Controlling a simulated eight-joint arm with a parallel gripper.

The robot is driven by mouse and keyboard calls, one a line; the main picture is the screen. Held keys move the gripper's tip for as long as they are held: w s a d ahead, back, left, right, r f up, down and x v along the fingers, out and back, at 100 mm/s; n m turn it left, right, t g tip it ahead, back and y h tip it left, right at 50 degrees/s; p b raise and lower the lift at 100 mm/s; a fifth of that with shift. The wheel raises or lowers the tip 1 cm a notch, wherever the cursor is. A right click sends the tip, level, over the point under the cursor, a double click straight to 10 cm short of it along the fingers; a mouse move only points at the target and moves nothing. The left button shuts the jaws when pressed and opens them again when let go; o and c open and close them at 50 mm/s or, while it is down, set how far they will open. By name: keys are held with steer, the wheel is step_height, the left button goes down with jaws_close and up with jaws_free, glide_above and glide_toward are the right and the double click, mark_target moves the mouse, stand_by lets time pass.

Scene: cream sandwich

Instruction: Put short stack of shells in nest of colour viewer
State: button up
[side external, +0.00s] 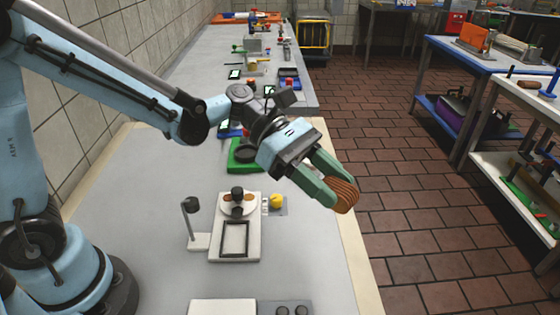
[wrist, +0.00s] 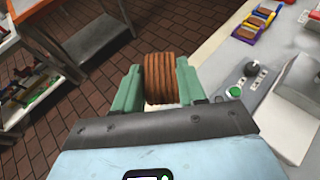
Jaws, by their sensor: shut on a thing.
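My gripper (side external: 336,190) has green fingers shut on a short stack of brown, ridged shells (side external: 345,196). The stack (wrist: 163,80) also shows in the wrist view, upright between both fingers (wrist: 160,85). It is held in the air, with floor tiles behind it in both views. A white-based device (side external: 252,254), which may be the colour viewer, stands on the bench to the lower left of my gripper. It has a dark square frame (side external: 235,238) at the front and a black-headed post (side external: 191,206) at its left. I cannot tell for sure which part is the nest.
A round white plate (side external: 226,203) with brown pieces and a black knob sits behind the frame. A yellow knob (side external: 276,201) is beside it. A green tray (side external: 243,154) lies farther back. In the wrist view, coloured trays (wrist: 256,20) hold brown pieces. Bare bench (side external: 310,250) lies right of the device.

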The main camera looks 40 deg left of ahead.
steer(key=w+a+r+n+t+y, duration=0.2)
steer(key=a+r+n+t+y, duration=0.4)
steer(key=a, duration=0.5)
steer(key=w+a+r+n+t+y, duration=0.2)
steer(key=a+r+n+t+y, duration=0.1)
steer(key=a+r+n+t, duration=0.55)
steer(key=s+d+f+m+g+h, duration=0.1)
steer(key=d+f+m+g+h, duration=0.2)
steer(key=d+f+m+g, duration=0.2)
steer(key=s+d+f+m+g+h, duration=0.2)
steer(key=d+f+m+g, duration=0.3)
steer(key=d, duration=0.3)
steer(key=s+d+f+m+g+h, duration=0.1)
steer(key=d+f+m+g+h, duration=0.3)
steer(key=d, duration=0.3)
steer(key=shift+s+d+f+m+g, duration=0.15)
steer(key=shift+s+f+m+g, duration=0.15)
steer(key=shift+f+m+g, duration=0.3)
steer(key=s+d+f+m+g+y, duration=0.1)
steer(key=s+d+f+m+g, duration=0.2)
steer(key=s+f+m+g, duration=0.1)
steer(key=shift+s+d+g, duration=0.15)
steer(key=shift+s+g, duration=0.3)
steer(key=shift+s, duration=0.25)
steer(key=shift+s+d+f+m+g, duration=0.15)
steer(key=shift+s+f+m+g, duration=0.2)
steer(key=shift+s+g, duration=0.1)
